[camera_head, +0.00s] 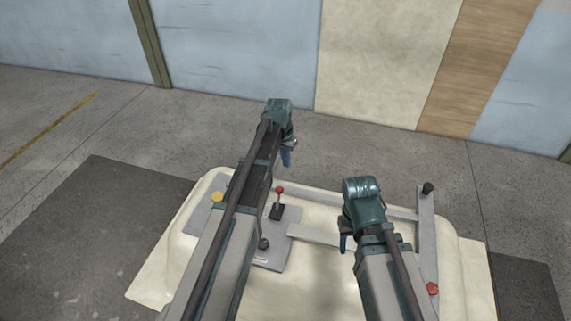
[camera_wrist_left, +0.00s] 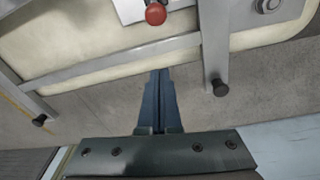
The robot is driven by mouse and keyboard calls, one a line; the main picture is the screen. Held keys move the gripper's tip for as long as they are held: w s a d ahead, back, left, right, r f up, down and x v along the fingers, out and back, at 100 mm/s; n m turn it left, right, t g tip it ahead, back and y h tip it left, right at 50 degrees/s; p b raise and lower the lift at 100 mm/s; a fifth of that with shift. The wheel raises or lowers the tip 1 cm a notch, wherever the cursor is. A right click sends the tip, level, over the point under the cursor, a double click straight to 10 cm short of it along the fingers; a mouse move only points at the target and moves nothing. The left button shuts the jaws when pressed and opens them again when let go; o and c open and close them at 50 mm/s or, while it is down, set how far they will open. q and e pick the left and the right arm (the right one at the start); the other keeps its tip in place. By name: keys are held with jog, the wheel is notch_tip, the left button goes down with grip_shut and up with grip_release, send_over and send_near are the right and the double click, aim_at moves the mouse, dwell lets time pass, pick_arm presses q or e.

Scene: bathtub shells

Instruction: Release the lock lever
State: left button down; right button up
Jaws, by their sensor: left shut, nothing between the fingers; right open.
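A lever with a red ball knob (camera_head: 280,190) stands on a dark base on a grey plate (camera_head: 273,259) on the cream tub shell (camera_head: 325,270). A red ball knob also shows at the top of the left wrist view (camera_wrist_left: 156,14). My left gripper (camera_head: 287,158) is beyond the lever, near the shell's far edge, pointing down and apart from the knob. Its blue fingers (camera_wrist_left: 159,98) are together and empty. My right gripper (camera_head: 344,244) hangs over the middle of the shell, with its fingers partly hidden by its wrist.
A grey metal frame bar (camera_head: 427,240) crosses the shell's right side, with a black knob (camera_head: 428,188) and a red knob (camera_head: 432,289). A yellow knob (camera_head: 217,197) and a dark knob (camera_head: 263,243) sit beside my left arm. The floor beyond the shell is clear.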

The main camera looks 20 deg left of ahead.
aim_at(279, 196)
pick_arm(q)
jog(key=f+b, duration=0.2)
jog(key=f, duration=0.1)
jog(key=f+b, duration=0.6)
jog(key=shift+w+d, duration=0.25)
jog(key=shift+w, duration=0.1)
jog(key=s, duration=0.1)
jog(key=s+r+p, duration=0.1)
jog(key=s+a, duration=0.1)
jog(key=shift+s+r+p, duration=0.3)
jog(key=shift+s, duration=0.1)
